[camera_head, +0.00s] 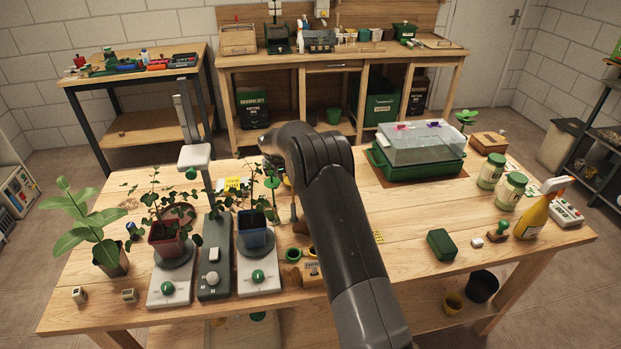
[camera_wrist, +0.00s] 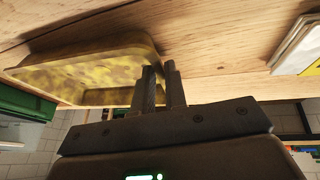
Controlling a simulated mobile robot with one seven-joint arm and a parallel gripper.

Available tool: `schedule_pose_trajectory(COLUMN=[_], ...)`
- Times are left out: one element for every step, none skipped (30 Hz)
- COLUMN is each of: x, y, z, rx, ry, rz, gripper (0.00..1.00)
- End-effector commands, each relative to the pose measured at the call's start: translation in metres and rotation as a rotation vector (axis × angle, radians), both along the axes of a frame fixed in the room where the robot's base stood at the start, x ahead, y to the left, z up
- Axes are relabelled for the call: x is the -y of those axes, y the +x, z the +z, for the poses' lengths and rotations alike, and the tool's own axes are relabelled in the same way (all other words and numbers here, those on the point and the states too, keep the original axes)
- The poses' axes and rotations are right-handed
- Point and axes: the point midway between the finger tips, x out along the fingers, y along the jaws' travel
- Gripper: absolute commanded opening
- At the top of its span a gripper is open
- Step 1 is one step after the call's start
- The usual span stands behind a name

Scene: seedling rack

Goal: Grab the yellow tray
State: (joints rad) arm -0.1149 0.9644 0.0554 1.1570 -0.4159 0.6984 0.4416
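The yellow tray (camera_wrist: 85,65) is mottled and shallow. It fills the upper left of the wrist view, lying against the wooden tabletop. My gripper (camera_wrist: 162,88) has its two dark fingers close together with a narrow gap, right at the tray's near right corner. The tray's rim runs up to that gap; I cannot tell whether it is pinched between the fingers or just touches them. In the head view my dark arm reaches over the middle of the table and hides the gripper and most or all of the tray.
Potted plants on grey stands (camera_head: 171,285) are left of my arm. A covered green propagator (camera_head: 418,165) is at the right back, with jars (camera_head: 510,190) and a yellow spray bottle (camera_head: 533,217) farther right. A green box (camera_head: 440,244) lies nearer. Bare wood shows right of my arm.

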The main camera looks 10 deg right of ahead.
Motion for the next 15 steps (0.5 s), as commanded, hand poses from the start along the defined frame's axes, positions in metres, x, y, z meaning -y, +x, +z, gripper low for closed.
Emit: schedule_pose_trajectory(x=[0.0000, 0.0001, 0.0000, 0.0000, 0.0000, 0.0000, 0.0000, 0.0000, 0.0001, 0.0001, 0.0001, 0.0000, 0.0000, 0.0000, 0.0000], y=[0.0000, 0.0000, 0.0000, 0.0000, 0.0000, 0.0000, 0.0000, 0.0000, -0.0001, -0.0001, -0.0001, 0.0001, 0.0001, 0.0001, 0.0001], z=[0.0001, 0.0001, 0.0001, 0.0001, 0.0001, 0.0001, 0.0002, 0.0002, 0.0002, 0.0002, 0.0002, 0.0004, 0.0004, 0.0004, 0.0004], rx=[0.000, 0.000, 0.000, 0.000, 0.000, 0.000, 0.000, 0.000, 0.000, 0.000, 0.000, 0.000, 0.000, 0.000, 0.000], ry=[0.000, 0.000, 0.000, 0.000, 0.000, 0.000, 0.000, 0.000, 0.000, 0.000, 0.000, 0.000, 0.000, 0.000, 0.000], rz=[0.000, 0.000, 0.000, 0.000, 0.000, 0.000, 0.000, 0.000, 0.000, 0.000, 0.000, 0.000, 0.000, 0.000, 0.000], gripper=[0.08, 0.05, 0.02, 0.00, 0.00, 0.00, 0.00, 0.00, 0.00, 0.00, 0.00, 0.00, 0.00, 0.00, 0.00])
